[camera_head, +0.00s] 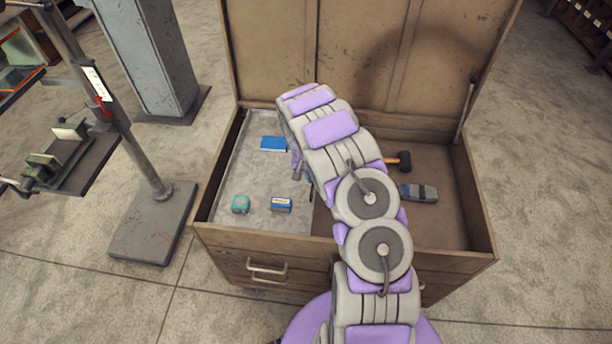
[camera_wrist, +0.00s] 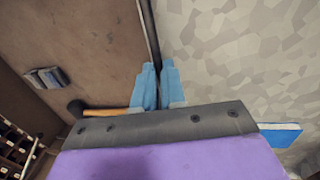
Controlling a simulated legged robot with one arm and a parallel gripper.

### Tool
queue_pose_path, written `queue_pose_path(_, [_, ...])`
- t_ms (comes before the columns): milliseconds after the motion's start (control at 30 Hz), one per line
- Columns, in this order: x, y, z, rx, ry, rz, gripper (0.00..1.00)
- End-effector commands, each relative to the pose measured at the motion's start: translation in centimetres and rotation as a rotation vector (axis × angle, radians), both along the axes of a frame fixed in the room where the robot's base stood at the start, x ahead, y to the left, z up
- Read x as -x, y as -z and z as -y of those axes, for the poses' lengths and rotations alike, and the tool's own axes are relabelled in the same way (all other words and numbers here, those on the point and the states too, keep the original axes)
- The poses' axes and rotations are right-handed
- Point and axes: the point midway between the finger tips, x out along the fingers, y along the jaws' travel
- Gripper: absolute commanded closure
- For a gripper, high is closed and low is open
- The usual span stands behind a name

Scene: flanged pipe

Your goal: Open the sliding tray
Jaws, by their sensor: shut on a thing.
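The sliding tray (camera_head: 250,178) is a flat grey mottled panel covering the left part of the open wooden chest (camera_head: 345,245). In the wrist view the tray (camera_wrist: 235,55) fills the right side, with a dark raised edge (camera_wrist: 150,30) along its left side. My gripper (camera_wrist: 159,70) has light-blue fingers shut on that edge, one finger on each side. In the head view my arm hides most of the gripper and part of the tray's right edge.
On the tray lie a blue flat box (camera_head: 273,143), a teal item (camera_head: 240,203) and a small blue-white box (camera_head: 281,204). A hammer (camera_head: 403,160) and a grey block-like tool (camera_head: 419,193) lie on the chest floor at right. The raised lid (camera_head: 270,50) stands behind.

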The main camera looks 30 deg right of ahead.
Motion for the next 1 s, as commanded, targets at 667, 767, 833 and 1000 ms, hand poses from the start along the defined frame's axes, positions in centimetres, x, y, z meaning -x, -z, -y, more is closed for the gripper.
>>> queue_pose_path(667, [10.2,-0.2,15.0,-0.001,0.007,-0.003,1.00])
queue_pose_path(767, [11.7,-0.2,17.3,0.001,0.005,-0.003,1.00])
queue_pose_path(833, [12.8,-0.2,18.9,0.001,0.006,-0.002,1.00])
queue_pose_path(1000, [15.4,-0.2,22.7,0.001,0.005,-0.002,1.00])
